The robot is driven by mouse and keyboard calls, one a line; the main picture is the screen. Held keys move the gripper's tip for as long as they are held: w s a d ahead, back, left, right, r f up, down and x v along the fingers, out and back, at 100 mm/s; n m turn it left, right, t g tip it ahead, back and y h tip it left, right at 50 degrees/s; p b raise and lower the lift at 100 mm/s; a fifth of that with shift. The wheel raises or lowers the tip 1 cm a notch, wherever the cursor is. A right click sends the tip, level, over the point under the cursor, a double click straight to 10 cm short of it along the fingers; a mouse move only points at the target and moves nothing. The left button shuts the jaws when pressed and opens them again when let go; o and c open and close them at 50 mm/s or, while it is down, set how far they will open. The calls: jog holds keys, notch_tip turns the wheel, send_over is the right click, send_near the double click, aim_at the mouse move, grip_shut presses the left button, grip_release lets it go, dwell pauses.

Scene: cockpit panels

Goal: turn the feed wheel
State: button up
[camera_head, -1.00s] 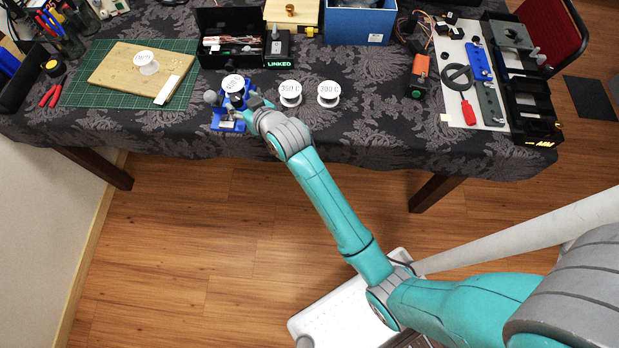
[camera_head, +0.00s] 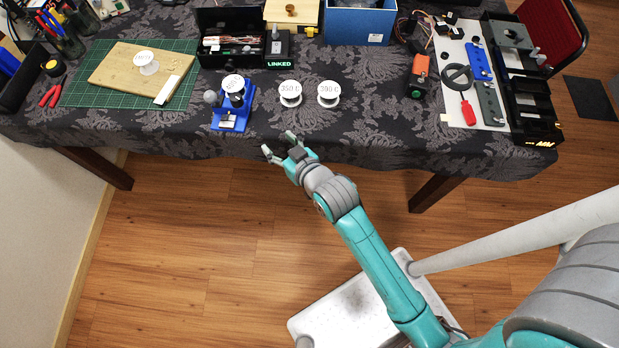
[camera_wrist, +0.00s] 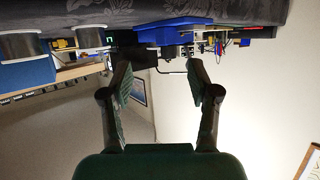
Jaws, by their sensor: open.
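A blue device (camera_head: 229,119) stands near the front edge of the table, left of centre. A white-topped spool (camera_head: 233,83) sits at its back, with a grey round knob (camera_head: 211,97) at its left side. I cannot tell for sure which part is the feed wheel. My gripper (camera_head: 279,143) is open and empty at the table's front edge, right of and in front of the blue device, apart from it. In the wrist view, which looks upside down, the open fingers (camera_wrist: 158,82) have nothing between them; a blue body (camera_wrist: 178,33) shows beyond them.
Two white spools, marked 350 C (camera_head: 290,93) and 300 C (camera_head: 328,93), stand right of the device. A black box with a lit LINKED sign (camera_head: 279,63) is behind. A green mat (camera_head: 80,88) lies left. Bare cloth lies between gripper and device.

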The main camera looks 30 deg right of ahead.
jog(key=s+d+f, duration=0.1)
jog(key=s+f, duration=0.1)
jog(key=s, duration=0.9)
jog(key=shift+d, duration=0.35)
jog(key=s+d+r, duration=0.1)
jog(key=s+r, duration=0.3)
jog(key=s, duration=0.8)
jog(key=s+r+t+h, duration=0.1)
jog(key=s+r, duration=0.3)
jog(key=s, duration=0.8)
jog(key=shift+d+r+m, duration=0.2)
jog(key=shift+d+m, duration=0.1)
jog(key=shift+d, duration=0.1)
